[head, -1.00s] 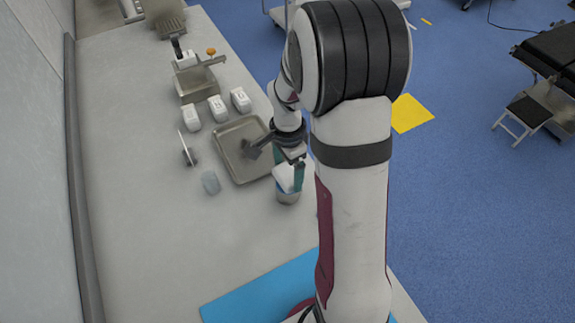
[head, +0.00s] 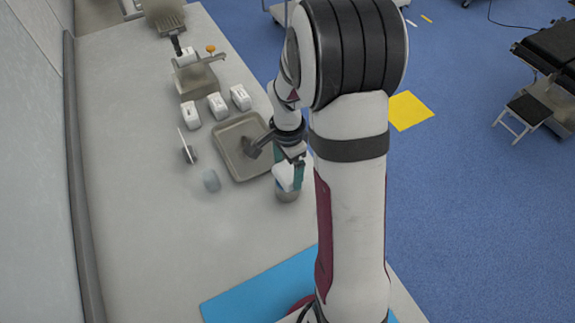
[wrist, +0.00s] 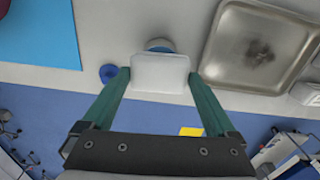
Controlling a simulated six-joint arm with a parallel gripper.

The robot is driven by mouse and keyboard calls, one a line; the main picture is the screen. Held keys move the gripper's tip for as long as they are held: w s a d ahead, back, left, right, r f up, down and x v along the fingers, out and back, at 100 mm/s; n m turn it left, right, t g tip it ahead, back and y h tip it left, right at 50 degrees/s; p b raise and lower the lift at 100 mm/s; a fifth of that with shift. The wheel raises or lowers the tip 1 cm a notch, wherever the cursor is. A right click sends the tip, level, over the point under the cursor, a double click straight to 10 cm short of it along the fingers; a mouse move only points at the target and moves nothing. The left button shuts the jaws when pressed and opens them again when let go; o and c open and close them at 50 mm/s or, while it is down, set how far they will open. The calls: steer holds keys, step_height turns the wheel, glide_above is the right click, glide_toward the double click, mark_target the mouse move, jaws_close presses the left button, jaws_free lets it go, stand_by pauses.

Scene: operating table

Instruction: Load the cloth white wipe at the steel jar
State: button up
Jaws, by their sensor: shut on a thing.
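The white cloth wipe (wrist: 160,72) is held between the two green fingers of my gripper (wrist: 160,80) in the wrist view. In the head view the wipe (head: 284,178) hangs under my gripper (head: 290,170), which is shut on it. The steel jar (head: 288,195) stands directly below, near the table's right edge. In the wrist view only the far part of the jar (wrist: 158,44) shows behind the wipe, with a blue inside or rim. I cannot tell whether the wipe's lower edge is inside the jar or just above it.
A steel tray (head: 236,170) lies left of the jar. Several white boxes (head: 218,105) stand behind the tray. A blue mat (head: 258,290) is at the front. A blue round thing (wrist: 109,73) shows beside a finger.

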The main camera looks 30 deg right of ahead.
mark_target(287, 172)
steer(key=shift+f, duration=0.3)
stand_by(0.8)
steer(key=shift+r, duration=3.55)
